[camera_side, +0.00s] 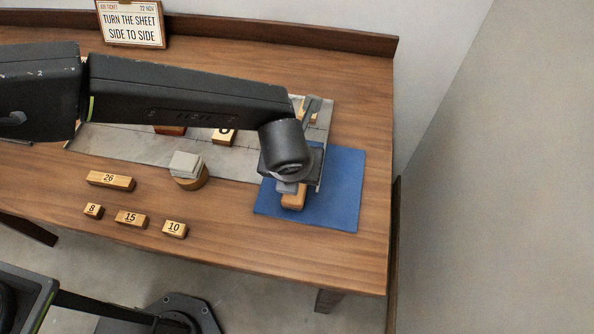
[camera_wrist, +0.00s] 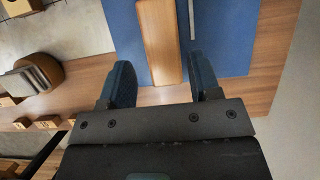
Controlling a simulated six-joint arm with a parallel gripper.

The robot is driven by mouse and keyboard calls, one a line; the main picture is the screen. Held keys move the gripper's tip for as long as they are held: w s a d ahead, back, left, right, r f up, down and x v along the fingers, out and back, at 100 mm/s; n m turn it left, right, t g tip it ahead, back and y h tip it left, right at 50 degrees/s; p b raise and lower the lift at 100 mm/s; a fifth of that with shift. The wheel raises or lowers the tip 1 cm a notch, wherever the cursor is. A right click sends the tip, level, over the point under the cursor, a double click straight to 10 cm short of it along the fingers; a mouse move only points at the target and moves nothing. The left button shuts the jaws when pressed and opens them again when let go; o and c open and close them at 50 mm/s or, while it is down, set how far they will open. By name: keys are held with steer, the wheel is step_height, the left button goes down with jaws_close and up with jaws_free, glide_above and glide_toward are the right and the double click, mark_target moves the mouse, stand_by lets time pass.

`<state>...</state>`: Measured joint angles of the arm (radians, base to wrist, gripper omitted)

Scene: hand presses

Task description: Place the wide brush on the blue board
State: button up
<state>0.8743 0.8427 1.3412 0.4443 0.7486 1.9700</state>
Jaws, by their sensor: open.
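A long wooden piece with rounded edges, which looks like the wide brush (camera_wrist: 158,42), lies on the blue board (camera_wrist: 225,45). In the side view one end of the brush (camera_side: 293,200) shows below my gripper (camera_side: 289,186), over the blue board (camera_side: 336,200). My gripper is open. In the wrist view its two dark fingers stand apart on either side of the brush's near end, with a gap on each side. Any bristles are hidden, and my arm covers the rest of the brush in the side view.
A grey mat (camera_side: 120,145) lies left of the board, partly behind my arm, with a numbered block (camera_side: 223,137) on it. A round wooden piece with a grey top (camera_side: 187,170) and several numbered blocks (camera_side: 131,218) stand nearer the front. A sign (camera_side: 133,24) stands behind.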

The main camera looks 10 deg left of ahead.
steer(key=shift+v, duration=2.55)
steer(key=a+r+n, duration=0.8)
steer(key=a, duration=0.3)
steer(key=a+r+n, duration=0.7)
steer(key=a+n, duration=0.1)
steer(key=a, duration=0.3)
steer(key=s+a+r+n+t, duration=0.1)
steer(key=s+a+r+n, duration=0.1)
steer(key=s+a+n, duration=1.2)
steer(key=a+n, duration=0.2)
steer(key=n, duration=0.4)
steer(key=shift+s, duration=0.3)
